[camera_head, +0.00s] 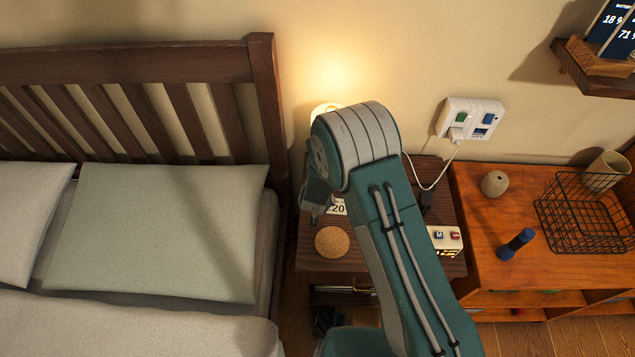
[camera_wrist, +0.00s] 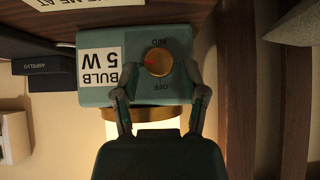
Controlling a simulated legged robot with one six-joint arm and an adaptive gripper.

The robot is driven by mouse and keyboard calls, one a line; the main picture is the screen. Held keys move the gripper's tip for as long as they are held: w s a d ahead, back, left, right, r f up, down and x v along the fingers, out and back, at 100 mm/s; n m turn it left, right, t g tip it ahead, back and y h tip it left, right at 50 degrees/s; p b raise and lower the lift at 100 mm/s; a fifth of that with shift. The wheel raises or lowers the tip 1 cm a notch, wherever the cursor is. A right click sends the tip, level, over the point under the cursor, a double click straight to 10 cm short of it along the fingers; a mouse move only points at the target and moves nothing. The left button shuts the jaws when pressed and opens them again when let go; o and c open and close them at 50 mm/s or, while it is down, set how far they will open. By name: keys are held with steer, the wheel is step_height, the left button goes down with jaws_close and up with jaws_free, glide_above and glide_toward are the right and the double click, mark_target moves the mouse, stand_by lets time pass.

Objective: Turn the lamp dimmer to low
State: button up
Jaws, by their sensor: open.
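The lamp has a teal box base (camera_wrist: 103,98) with a white label reading "BULB 5 W", upside down in the wrist view. Its round brass dimmer knob (camera_wrist: 159,62) has a red mark on its left side, between "MID" at the picture's top and "OFF" below. The lit lampshade (camera_head: 322,110) shows behind my arm in the head view. My gripper (camera_wrist: 161,72) is open, its two fingers on either side of the knob. I cannot tell whether they touch it. In the head view my arm hides the knob and most of the lamp.
The nightstand (camera_head: 312,262) holds a cork coaster (camera_head: 332,242) and a small device with buttons (camera_head: 445,240). A bed (camera_head: 160,230) stands on the left. The orange cabinet (camera_head: 500,270) on the right carries a wire basket (camera_head: 580,215) and a blue dumbbell (camera_head: 516,244).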

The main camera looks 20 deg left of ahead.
steer(key=v, duration=1)
steer(key=shift+s, duration=0.2)
steer(key=d+r+g+y, duration=0.1)
steer(key=d+r, duration=0.5)
steer(key=r, duration=0.5)
steer(key=d+r+g+y, duration=0.1)
steer(key=d+r, duration=0.5)
steer(key=r, duration=0.5)
steer(key=s+d+r+m+h, duration=0.1)
steer(key=s+d+r+h, duration=0.1)
steer(key=s+d+r, duration=0.3)
steer(key=s+d+r+m+g+h, duration=0.1)
steer(key=s+d+r, duration=0.5)
steer(key=s+d, duration=0.7)
steer(key=shift+s+d+m+h, duration=0.2)
steer(key=shift+s+m+h, duration=0.1)
steer(key=shift+s+h, duration=0.3)
steer(key=shift+s, duration=0.1)
